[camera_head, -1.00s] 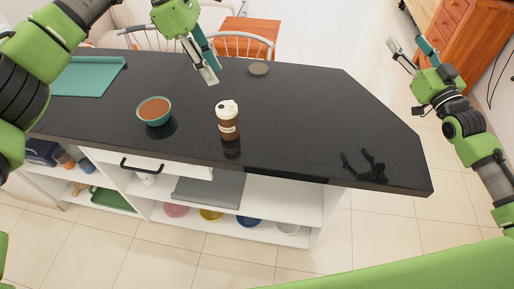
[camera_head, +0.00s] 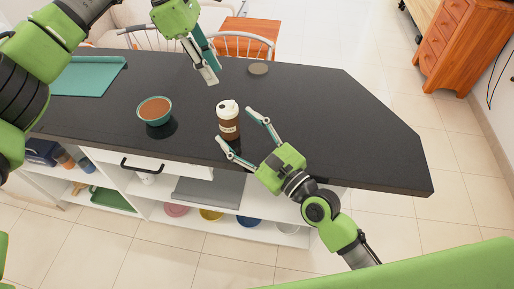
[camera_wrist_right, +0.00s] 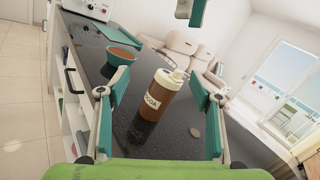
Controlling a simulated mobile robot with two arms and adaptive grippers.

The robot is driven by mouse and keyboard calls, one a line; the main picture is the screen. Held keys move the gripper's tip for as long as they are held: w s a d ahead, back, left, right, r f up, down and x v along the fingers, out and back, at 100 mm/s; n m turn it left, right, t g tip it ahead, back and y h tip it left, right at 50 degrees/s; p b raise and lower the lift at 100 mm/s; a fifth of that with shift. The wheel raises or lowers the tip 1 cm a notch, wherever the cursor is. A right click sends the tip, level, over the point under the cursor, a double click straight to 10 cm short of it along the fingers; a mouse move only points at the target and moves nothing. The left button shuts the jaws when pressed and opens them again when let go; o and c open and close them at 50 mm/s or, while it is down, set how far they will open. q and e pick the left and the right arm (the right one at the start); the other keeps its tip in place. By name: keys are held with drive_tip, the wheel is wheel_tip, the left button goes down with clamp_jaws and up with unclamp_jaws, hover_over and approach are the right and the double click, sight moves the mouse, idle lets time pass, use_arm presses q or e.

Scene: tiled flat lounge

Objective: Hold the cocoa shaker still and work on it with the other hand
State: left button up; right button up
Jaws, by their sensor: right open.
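The cocoa shaker (camera_head: 228,128), brown with a cream-white cap and a pale label, stands upright on the dark counter (camera_head: 330,120). In the right wrist view the shaker (camera_wrist_right: 157,106) shows the word COCOA and appears between the two fingers. My right gripper (camera_head: 235,126) is open, its fingertips spread at the near right side of the shaker; I cannot tell whether they touch it. My left gripper (camera_head: 212,76) hangs above the counter behind the shaker, apart from it. Its fingers overlap, so its opening is unclear. It also shows at the top of the right wrist view (camera_wrist_right: 190,12).
A teal bowl (camera_head: 154,122) with brown contents stands left of the shaker. A flat round disc (camera_head: 258,69) lies near the back edge. The counter's right part is clear. Shelves with dishes sit below.

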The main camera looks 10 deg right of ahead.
sight(234, 123)
drive_tip(key=d+f+m, duration=0.1)
drive_tip(key=s+d+f+m+h, duration=0.1)
drive_tip(key=f+m, duration=0.1)
drive_tip(key=s+d+f+m+h, duration=0.1)
drive_tip(key=m, duration=0.1)
drive_tip(key=shift+s+d+f, duration=0.1)
drive_tip(key=shift+s+f, duration=0.05)
drive_tip(key=shift+d+f+m, duration=0.2)
drive_tip(key=shift+f+m, duration=0.05)
drive_tip(key=shift+m, duration=0.05)
drive_tip(key=shift+f, duration=0.1)
drive_tip(key=x, duration=1.3)
drive_tip(key=shift+w, duration=0.4)
drive_tip(key=c, duration=1.3)
drive_tip(key=shift+d, duration=0.1)
